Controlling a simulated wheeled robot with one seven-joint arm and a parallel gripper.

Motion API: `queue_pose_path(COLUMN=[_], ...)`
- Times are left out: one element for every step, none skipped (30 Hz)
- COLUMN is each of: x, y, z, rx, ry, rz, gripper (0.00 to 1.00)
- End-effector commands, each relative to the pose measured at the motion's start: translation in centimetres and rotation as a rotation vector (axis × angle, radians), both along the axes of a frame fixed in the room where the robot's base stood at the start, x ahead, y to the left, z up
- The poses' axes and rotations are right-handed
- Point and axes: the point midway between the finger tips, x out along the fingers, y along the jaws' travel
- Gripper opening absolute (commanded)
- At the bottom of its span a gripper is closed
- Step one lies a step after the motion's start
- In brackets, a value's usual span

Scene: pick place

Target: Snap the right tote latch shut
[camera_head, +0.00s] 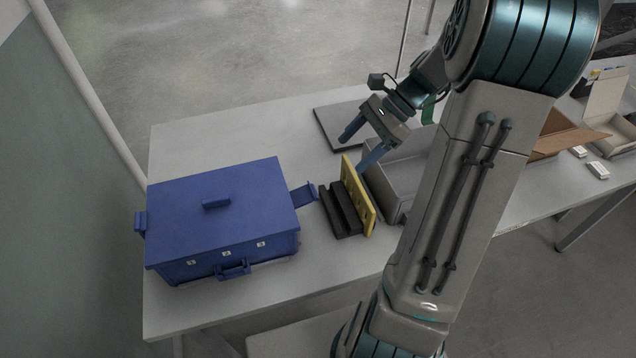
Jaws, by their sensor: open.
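A blue tote (225,205) with its lid on stands at the left of the table. Its right latch (304,195) sticks outward from the right wall, away from the tote body. The left latch (140,223) lies close along the left wall. My gripper (352,151) is open, with its two blue fingers spread and nothing between them. It is up and to the right of the right latch, apart from it, near a yellow plate.
The yellow plate (357,195) stands upright by a black slotted rack (340,209), just right of the latch. A grey bin (396,180) and a dark flat plate (330,121) lie beyond. An open cardboard box (560,140) is at far right. The table's (200,145) back left is clear.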

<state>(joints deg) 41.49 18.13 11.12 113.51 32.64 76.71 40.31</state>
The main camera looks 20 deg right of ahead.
Motion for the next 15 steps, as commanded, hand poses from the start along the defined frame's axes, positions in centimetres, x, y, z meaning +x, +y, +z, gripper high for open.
queue_pose_path(x=[0.2, 0.3, 0.4, 0.4, 0.4, 0.4, 0.4, 0.4, 0.4, 0.3, 0.3, 0.3, 0.3, 0.3, 0.2], y=[-0.5, -0.6, -0.7, -0.8, -0.7, -0.5, -0.3, -0.1, 0.3, 0.7, 1.1, 1.6, 2.1, 2.6, 3.2], z=[-0.3, -0.3, -0.4, -0.5, -0.6, -0.8, -1.0, -1.3, -1.7, -2.0, -2.4, -3.0, -3.5, -4.0, -4.6], rx=[0.020, 0.029, 0.037, 0.040, 0.042, 0.043, 0.044, 0.044, 0.043, 0.044, 0.043, 0.044, 0.043, 0.044, 0.043], ry=[0.011, 0.016, 0.022, 0.024, 0.025, 0.026, 0.026, 0.026, 0.026, 0.026, 0.026, 0.027, 0.026, 0.027, 0.027], rz=[-0.026, -0.037, -0.047, -0.052, -0.054, -0.057, -0.057, -0.057, -0.057, -0.057, -0.057, -0.056, -0.055, -0.054, -0.055], gripper=[0.71, 0.71, 0.71, 0.71, 0.71, 0.71, 0.71, 0.71, 0.71, 0.71, 0.71, 0.71, 0.71, 0.71, 0.71])
